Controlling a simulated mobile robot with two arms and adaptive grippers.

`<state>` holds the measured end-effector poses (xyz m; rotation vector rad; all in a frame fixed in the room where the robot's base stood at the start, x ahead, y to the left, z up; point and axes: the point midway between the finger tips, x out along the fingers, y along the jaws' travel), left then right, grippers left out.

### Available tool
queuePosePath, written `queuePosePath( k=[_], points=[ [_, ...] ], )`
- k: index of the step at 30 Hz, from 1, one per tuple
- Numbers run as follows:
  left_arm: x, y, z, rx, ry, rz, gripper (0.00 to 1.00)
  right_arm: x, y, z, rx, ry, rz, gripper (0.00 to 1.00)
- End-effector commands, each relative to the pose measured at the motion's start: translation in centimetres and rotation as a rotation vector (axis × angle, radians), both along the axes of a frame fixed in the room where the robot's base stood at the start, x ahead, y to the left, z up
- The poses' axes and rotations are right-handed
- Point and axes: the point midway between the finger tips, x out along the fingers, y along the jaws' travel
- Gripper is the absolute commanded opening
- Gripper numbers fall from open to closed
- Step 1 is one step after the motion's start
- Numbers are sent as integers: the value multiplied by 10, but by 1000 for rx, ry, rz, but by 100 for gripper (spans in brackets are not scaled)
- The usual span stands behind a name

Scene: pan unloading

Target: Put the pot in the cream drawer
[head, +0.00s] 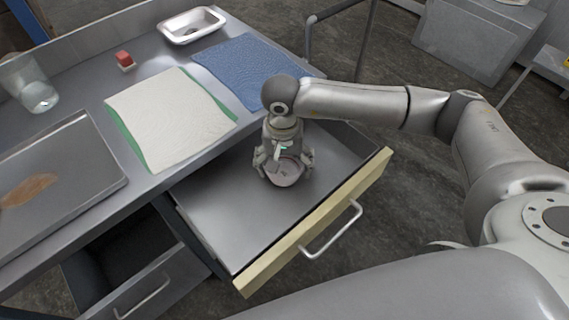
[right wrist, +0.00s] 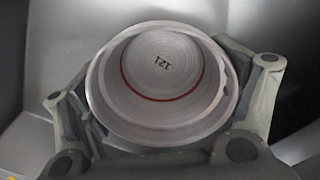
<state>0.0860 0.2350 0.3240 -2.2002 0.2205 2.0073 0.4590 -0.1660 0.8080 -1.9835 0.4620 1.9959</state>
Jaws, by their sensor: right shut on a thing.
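The cream drawer (head: 315,222) is pulled open below the counter, with a cream front and a grey metal inside. My right gripper (head: 284,165) reaches down into it and is shut on the pot (head: 287,172), a pale round vessel. In the right wrist view the pot (right wrist: 162,82) is between the fingers of my right gripper (right wrist: 165,110), seen from its open top, with a red ring and a printed number inside. I cannot tell whether the pot touches the drawer floor. My left gripper is not in view.
A lower grey drawer (head: 140,285) is also open. Drawer floor around the pot is clear.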

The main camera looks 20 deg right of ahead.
Motion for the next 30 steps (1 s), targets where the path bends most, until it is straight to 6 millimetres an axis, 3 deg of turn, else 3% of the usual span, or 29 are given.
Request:
queuePosePath(
  k=[1, 2, 5, 20, 30],
  points=[
    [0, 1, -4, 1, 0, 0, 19, 0, 0, -3, 0, 0, 0, 60],
    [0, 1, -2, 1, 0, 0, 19, 0, 0, -1, 0, 0, 0, 89],
    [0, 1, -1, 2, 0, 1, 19, 0, 0, -1, -1, 0, -1, 100],
    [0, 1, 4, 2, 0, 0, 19, 1, 0, 6, 0, -1, -1, 100],
    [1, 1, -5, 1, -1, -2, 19, 3, 2, 76, 2, -6, -1, 100]
  ],
)
